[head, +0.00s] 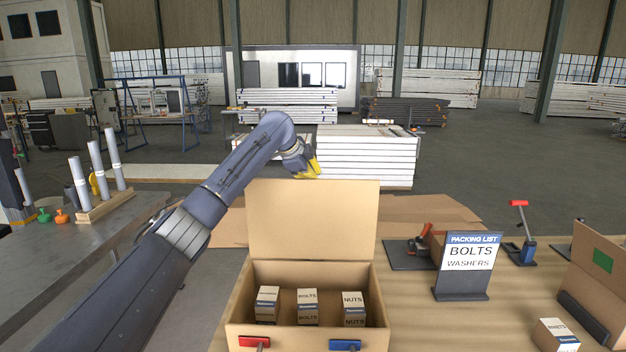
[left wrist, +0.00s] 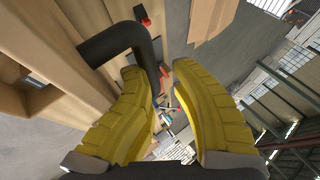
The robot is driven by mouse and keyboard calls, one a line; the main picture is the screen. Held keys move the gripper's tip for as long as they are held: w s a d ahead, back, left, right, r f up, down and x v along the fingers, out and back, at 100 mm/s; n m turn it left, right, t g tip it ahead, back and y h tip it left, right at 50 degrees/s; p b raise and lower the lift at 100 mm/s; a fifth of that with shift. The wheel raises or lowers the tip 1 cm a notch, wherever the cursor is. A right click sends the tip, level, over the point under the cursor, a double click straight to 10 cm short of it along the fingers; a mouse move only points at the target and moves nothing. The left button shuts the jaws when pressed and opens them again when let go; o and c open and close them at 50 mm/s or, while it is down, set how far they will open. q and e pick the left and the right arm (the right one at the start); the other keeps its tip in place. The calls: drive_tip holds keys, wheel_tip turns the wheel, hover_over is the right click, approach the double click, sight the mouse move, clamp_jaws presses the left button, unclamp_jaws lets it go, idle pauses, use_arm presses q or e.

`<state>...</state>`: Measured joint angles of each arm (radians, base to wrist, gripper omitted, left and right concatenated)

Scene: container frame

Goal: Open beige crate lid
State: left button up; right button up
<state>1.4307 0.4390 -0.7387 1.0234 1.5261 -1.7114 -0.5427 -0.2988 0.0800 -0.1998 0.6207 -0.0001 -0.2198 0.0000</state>
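The beige crate (head: 305,337) stands on the table, front and centre in the head view. Its lid (head: 313,220) stands upright at the crate's back edge, so the inside is exposed. Several small labelled boxes (head: 308,307) are inside. My left gripper (head: 314,166) is above and behind the lid's top edge in the head view. In the left wrist view its yellow fingers (left wrist: 162,70) are apart with nothing between them. A black bent bar (left wrist: 125,38) lies close to the left finger there; whether they touch I cannot tell. My right gripper is not in view.
A packing list sign (head: 470,265) stands right of the crate. Clamps with red handles (head: 519,204) stand further back. Another cardboard box (head: 600,270) is at the right edge, near a small nuts box (head: 556,336). A grey table (head: 60,250) with white rolls is on the left.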

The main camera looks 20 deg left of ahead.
use_arm(q)
wheel_tip(320, 180, down, 3)
drive_tip(key=shift+s+r, duration=0.1)
drive_tip(key=v, duration=0.4)
drive_tip(key=w+v, duration=0.1)
drive_tip(key=v, duration=0.3)
drive_tip(key=r+v, duration=0.1)
drive_tip(key=v, duration=0.3)
drive_tip(key=shift+r, duration=0.3)
drive_tip(key=shift+s+r, duration=0.45)
drive_tip(key=shift+r, duration=0.1)
